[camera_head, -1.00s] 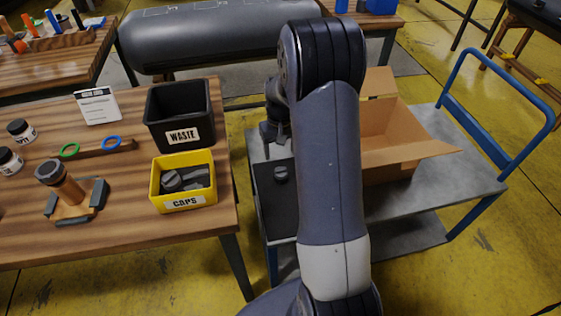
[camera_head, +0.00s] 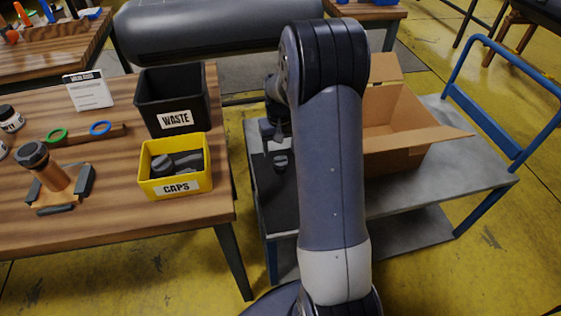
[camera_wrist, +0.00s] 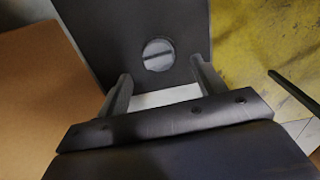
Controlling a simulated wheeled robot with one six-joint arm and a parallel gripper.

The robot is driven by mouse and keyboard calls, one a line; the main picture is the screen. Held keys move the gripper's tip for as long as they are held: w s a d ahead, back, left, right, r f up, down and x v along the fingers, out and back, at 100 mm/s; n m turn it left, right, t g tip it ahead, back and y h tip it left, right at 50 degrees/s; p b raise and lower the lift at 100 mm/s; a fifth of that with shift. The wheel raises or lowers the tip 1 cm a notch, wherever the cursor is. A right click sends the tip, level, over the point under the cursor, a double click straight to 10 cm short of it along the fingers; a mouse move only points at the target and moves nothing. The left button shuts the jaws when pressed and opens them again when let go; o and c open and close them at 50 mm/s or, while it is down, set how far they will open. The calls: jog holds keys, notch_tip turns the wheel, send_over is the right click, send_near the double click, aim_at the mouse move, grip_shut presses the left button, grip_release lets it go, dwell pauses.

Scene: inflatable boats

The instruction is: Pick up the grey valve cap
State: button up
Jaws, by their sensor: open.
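The grey valve cap (camera_head: 281,163) sits on a dark panel or mat (camera_head: 272,195) at the left end of the cart. In the wrist view the cap (camera_wrist: 158,55) is round, with a bar across its top. My gripper (camera_head: 274,147) is just above the cap in the head view, partly hidden by my arm. In the wrist view my gripper (camera_wrist: 160,70) is open, with its two fingers apart and the cap showing between and beyond their tips. Nothing is between the fingers.
An open cardboard box (camera_head: 398,155) stands on the grey cart (camera_head: 450,180), right of my arm. The wooden bench (camera_head: 110,215) at left holds a yellow CAPS bin (camera_head: 176,187) with dark caps and a black WASTE bin (camera_head: 175,122). A grey inflatable tube (camera_head: 215,30) lies behind.

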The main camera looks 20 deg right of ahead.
aim_at(280, 161)
jog(key=f, duration=0.4)
jog(key=shift+w+b, duration=0.2)
jog(key=shift+b, duration=0.1)
jog(key=shift+c, duration=0.2)
jog(key=c, duration=1)
